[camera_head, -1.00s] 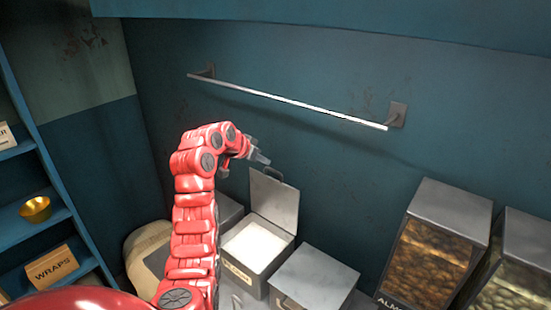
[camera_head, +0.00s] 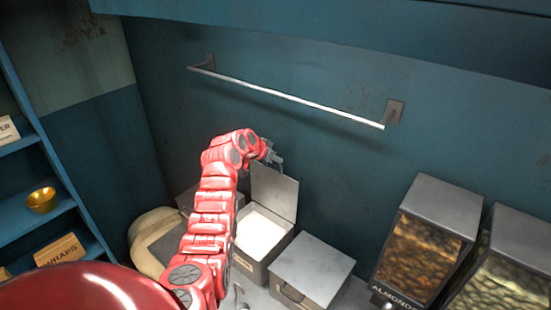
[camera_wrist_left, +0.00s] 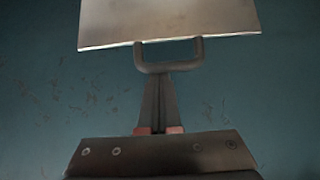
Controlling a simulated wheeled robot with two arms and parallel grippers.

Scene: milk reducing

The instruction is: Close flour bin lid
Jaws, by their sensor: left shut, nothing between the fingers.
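The flour bin (camera_head: 249,268) stands open on the counter, with white flour (camera_head: 260,233) inside. Its grey lid (camera_head: 276,192) stands upright at the back, hinged toward the wall. My left gripper (camera_head: 273,157) is at the lid's upper edge, shut and empty. In the left wrist view the lid (camera_wrist_left: 170,18) fills the top, with its dark loop handle (camera_wrist_left: 168,65) at its edge. The closed fingertips of my left gripper (camera_wrist_left: 160,78) overlap the handle in the picture; I cannot tell whether they touch it. My right gripper is not in view.
A closed bin (camera_head: 313,268) stands right of the flour bin, and another grey bin lies partly behind my left arm. A metal rail (camera_head: 290,97) runs along the wall above. Almond (camera_head: 422,250) and other dispensers stand at the right. A shelf with a gold bowl (camera_head: 41,200) is at the left.

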